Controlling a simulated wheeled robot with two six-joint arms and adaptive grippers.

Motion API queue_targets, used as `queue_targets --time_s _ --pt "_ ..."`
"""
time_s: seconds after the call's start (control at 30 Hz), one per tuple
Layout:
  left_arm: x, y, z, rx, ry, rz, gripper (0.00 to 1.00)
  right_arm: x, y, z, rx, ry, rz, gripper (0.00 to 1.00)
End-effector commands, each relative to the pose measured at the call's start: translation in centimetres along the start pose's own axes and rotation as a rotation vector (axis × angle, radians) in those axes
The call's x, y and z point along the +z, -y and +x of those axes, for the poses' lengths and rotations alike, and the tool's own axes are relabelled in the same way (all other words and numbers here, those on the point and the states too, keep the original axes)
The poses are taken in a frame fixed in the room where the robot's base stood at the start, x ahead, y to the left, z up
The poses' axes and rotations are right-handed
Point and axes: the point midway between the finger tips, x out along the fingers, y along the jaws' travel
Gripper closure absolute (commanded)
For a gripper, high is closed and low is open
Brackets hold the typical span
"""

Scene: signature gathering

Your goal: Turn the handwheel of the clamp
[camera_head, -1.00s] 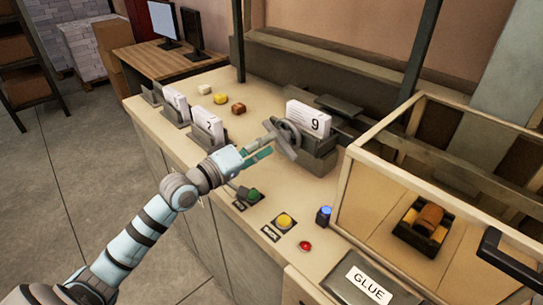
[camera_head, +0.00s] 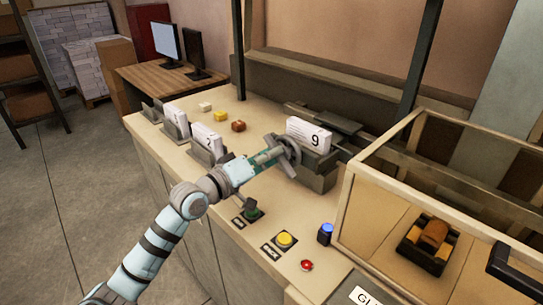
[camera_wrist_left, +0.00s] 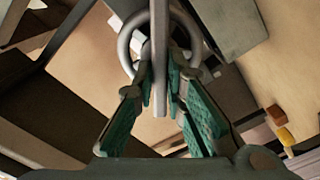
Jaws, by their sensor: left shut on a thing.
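The clamp (camera_head: 318,178) stands on the counter, a grey block with a white stack marked 9 (camera_head: 309,134) held in it. Its grey handwheel (camera_head: 288,150) is on the side facing my left arm. My left gripper (camera_head: 265,160) reaches the handwheel from the left and is shut on it. In the left wrist view the handwheel (camera_wrist_left: 159,12) shows as a ring with a bar, and the bar's lower part lies between the teal fingers of my left gripper (camera_wrist_left: 160,90). My right gripper is not in view.
Green (camera_head: 252,213), yellow (camera_head: 285,239) and red (camera_head: 306,265) buttons and a blue-topped item (camera_head: 325,234) sit on the near counter. A wood-framed glass case (camera_head: 400,212) stands at right. More white stacks in holders (camera_head: 205,139) and small blocks (camera_head: 220,116) lie at left.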

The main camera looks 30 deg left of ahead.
Motion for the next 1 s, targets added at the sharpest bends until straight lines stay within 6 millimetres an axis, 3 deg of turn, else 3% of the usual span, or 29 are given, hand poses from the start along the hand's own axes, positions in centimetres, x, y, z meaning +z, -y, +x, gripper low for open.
queue_targets --time_s 0.27,0.3,0.4,0.77,1.0 --pt "0.0 0.0 0.0 -0.001 0.0 0.054 1.0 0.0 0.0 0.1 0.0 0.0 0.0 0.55" --pt "0.0 0.0 0.0 -0.001 0.0 0.054 0.85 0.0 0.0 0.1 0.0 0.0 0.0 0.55" --pt "0.0 0.0 0.0 -0.001 0.0 0.053 0.69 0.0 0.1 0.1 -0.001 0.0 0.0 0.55" --pt "-0.3 -0.5 0.0 0.002 0.0 0.052 0.68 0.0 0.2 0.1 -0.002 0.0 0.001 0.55" --pt "-3.9 -4.9 0.0 0.011 -0.006 0.057 0.68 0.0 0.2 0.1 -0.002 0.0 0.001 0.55"
